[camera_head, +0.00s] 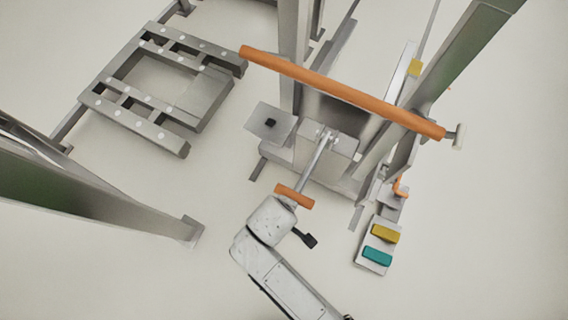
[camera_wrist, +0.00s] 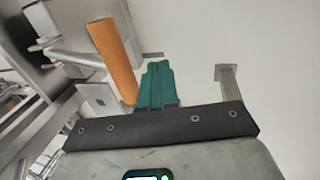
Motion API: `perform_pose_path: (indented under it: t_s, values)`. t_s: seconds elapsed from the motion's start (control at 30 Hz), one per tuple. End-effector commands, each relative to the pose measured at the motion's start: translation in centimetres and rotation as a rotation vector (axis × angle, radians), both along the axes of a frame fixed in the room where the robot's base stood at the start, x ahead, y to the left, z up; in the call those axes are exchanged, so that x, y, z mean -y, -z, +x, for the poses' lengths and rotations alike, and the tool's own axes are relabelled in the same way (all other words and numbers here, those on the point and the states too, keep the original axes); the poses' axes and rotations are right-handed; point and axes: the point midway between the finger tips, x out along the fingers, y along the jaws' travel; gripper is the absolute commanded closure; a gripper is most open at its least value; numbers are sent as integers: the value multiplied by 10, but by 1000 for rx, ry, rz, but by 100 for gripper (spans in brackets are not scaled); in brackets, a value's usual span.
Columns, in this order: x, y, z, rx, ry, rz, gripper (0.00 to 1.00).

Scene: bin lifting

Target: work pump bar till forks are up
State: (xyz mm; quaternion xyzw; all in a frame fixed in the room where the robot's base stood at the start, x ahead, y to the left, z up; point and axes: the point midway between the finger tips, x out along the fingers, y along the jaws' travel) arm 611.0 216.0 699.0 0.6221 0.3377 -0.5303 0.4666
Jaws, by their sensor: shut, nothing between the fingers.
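The pump bar, a grey lever with an orange grip (camera_head: 294,195), leans out from a grey block (camera_head: 328,143) at the foot of the lifting machine. Its orange grip also shows in the wrist view (camera_wrist: 115,60), just left of my fingers. My gripper (camera_wrist: 157,66) has its two teal fingers together, with nothing between them. They lie beside the grip; whether they touch it I cannot tell. In the head view my white wrist hides the fingers. A low grey frame (camera_head: 212,102) with two slotted beams lies at upper left; I cannot tell whether the forks are in it or how high.
A long orange bar (camera_head: 340,90) crosses above the machine. A panel with a yellow block (camera_head: 385,233) and a teal block (camera_head: 377,256) stands at right. A grey-green post (camera_head: 95,190) stands at left. The pale floor at lower left is clear.

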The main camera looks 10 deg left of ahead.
Motion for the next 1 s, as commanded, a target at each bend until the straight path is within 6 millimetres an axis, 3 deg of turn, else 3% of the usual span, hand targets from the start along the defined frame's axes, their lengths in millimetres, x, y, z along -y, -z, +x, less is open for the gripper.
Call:
perform_pose_path:
  t_s: [0.27, 0.37, 0.7, 0.83, 1.0]
  values:
    - [0, -4, 3, -6, 4, 2, 100]
    - [3, -20, 16, -45, 24, 8, 100]
    - [29, -121, 82, -326, 34, 103, 100]
    - [36, -142, 92, -380, 9, 134, 100]
    - [38, -146, 95, -399, -2, 144, 100]
